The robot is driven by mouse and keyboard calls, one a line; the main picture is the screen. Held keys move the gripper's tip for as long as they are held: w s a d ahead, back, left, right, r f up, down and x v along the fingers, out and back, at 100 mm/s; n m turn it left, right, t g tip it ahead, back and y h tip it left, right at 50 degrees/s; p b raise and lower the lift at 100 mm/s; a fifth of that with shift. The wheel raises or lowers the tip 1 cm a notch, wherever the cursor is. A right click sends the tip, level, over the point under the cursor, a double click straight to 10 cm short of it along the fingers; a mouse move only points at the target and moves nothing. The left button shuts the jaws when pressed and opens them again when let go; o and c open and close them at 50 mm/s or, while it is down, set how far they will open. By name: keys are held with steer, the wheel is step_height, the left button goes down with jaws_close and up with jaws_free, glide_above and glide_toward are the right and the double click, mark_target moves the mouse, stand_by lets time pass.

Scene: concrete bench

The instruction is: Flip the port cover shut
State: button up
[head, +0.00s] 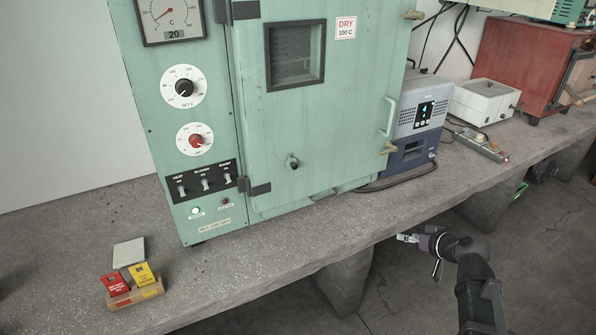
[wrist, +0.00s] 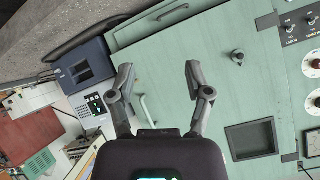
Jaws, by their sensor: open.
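The green oven's door (head: 345,120) is closed. A small round dark port fitting (head: 292,162) sits low on the door, with a small piece hanging just below it. It also shows in the wrist view (wrist: 237,57), right of the fingers. It is too small to tell how its cover stands. My gripper (head: 408,238) is in front of the bench edge, below and right of the port, apart from the door. In the wrist view my gripper (wrist: 158,72) has its two fingers spread, with nothing between them.
The door handle (head: 388,116) sticks out at the door's right side. A blue-grey device (head: 418,115), a white box (head: 484,102) and a red cabinet (head: 520,65) stand to the right. A small crate with boxes (head: 136,297) is at the bench's front left. Space before the door is clear.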

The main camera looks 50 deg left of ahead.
steer(key=s+a+r+n+y+b, duration=0.1)
steer(key=a+r+y, duration=0.1)
steer(key=a, duration=0.4)
steer(key=s+a+r+n+y+b, duration=0.1)
steer(key=s+a, duration=0.1)
steer(key=a, duration=0.5)
steer(key=t+y+b, duration=0.1)
steer(key=y, duration=0.3)
glide_toward(296, 167)
steer(key=v, duration=0.3)
steer(key=shift+s+d+r, duration=0.2)
steer(key=shift+r, duration=0.05)
steer(key=x, duration=1.3)
steer(key=shift+w+a+f, duration=0.15)
steer(key=shift+a+f, duration=0.1)
steer(key=shift+a, duration=0.15)
jaws_close()
